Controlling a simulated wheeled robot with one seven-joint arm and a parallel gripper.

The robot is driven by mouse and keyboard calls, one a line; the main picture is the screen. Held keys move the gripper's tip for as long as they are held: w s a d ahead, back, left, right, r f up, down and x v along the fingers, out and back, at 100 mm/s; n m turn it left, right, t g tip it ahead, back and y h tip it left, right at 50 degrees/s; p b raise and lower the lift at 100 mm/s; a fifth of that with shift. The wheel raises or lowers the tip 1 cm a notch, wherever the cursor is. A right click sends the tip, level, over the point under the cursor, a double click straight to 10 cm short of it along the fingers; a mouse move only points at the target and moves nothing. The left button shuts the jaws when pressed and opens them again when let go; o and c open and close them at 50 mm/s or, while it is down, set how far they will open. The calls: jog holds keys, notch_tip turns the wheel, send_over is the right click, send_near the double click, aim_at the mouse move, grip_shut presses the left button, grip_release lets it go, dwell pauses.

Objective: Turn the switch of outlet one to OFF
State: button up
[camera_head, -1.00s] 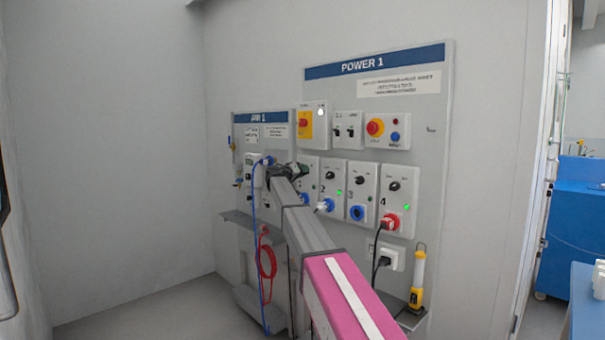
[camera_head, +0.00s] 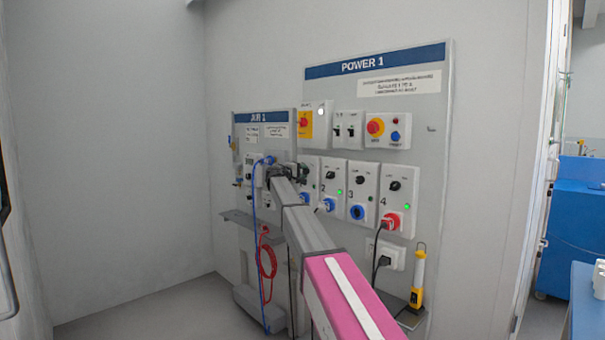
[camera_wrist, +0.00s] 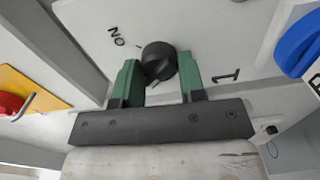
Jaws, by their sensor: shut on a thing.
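The black switch knob (camera_wrist: 158,60) of outlet one is in the wrist view, on a light panel with the label "1" (camera_wrist: 226,76) and an ON marking (camera_wrist: 118,37), both seen turned over. My gripper (camera_wrist: 160,76) has its green fingers on either side of the knob and is shut on it. Which way the knob points cannot be told for sure. In the head view my gripper (camera_head: 292,170) is at the left end of the outlet row and my arm hides most of outlet one.
Outlets two (camera_head: 332,185), three (camera_head: 361,190) and four (camera_head: 396,200) stand to the right. Above are a yellow plate with a red switch (camera_head: 305,122) and an emergency stop (camera_head: 376,127). Blue (camera_head: 254,215) and red (camera_head: 267,258) hoses hang at left.

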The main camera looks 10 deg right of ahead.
jog(key=shift+n, duration=0.5)
jog(key=o, duration=0.9)
jog(key=shift+a, duration=0.1)
jog(key=v, duration=1)
jog(key=shift+s+a, duration=0.25)
jog(key=shift+a, duration=0.05)
